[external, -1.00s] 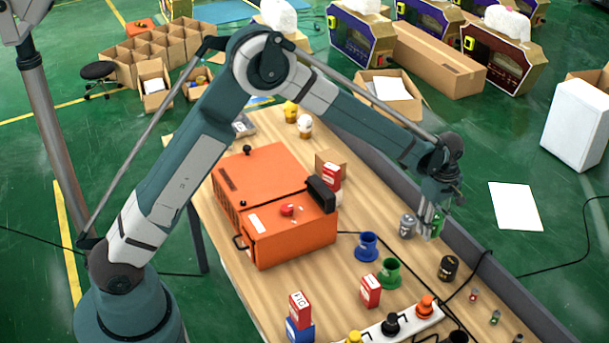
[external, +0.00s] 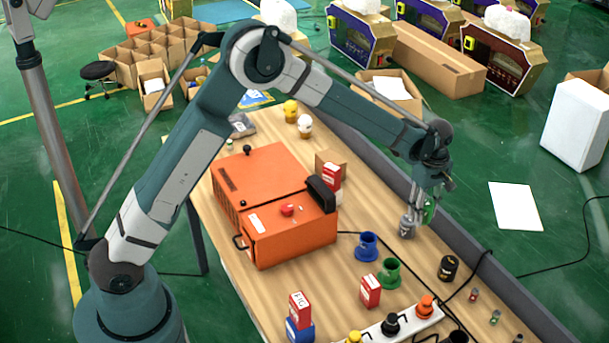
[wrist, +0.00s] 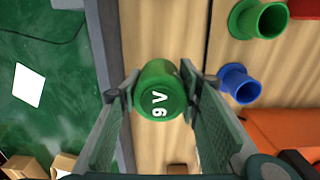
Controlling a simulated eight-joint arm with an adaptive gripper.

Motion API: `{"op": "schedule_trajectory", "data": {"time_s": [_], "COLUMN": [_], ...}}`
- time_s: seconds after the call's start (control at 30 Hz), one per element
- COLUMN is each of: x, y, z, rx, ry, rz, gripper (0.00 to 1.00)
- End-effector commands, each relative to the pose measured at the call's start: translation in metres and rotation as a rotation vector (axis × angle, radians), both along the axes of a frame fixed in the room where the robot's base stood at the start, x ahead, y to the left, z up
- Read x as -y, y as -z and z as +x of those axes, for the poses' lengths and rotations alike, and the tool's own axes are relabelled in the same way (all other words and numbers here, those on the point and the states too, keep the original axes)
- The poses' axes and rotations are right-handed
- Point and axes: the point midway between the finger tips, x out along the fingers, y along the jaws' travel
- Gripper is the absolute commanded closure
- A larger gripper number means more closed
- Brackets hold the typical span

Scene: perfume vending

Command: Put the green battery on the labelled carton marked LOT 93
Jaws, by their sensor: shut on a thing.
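A green cylindrical battery marked "9 V" (wrist: 160,98) is between the two fingers of my gripper (wrist: 160,85) in the wrist view. My gripper (external: 421,205) is shut on it. Red-and-white cartons stand near the orange machine (external: 331,177), at the table's middle (external: 370,291) and on a blue carton (external: 299,309). I cannot read LOT 93 on any carton.
A large orange machine (external: 275,205) fills the table's left part. A blue cup (external: 367,246), a green cup (external: 389,273) and a black can (external: 448,268) stand near the grip area. A white strip (external: 400,322) holds knobs in front. A grey rail (external: 490,272) edges the right side.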

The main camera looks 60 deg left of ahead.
Motion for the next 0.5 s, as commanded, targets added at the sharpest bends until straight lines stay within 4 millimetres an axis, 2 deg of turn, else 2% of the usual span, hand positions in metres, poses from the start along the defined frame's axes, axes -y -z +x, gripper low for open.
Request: {"op": "schedule_trajectory", "data": {"time_s": [0.03,0.5], "x": [-0.016,-0.160], "y": [-0.003,-0.027], "z": [0.001,0.000], "rx": [0.000,0.000], "ry": [-0.003,-0.004], "rz": [0.000,0.000], "gripper": [0.85,0.85]}}
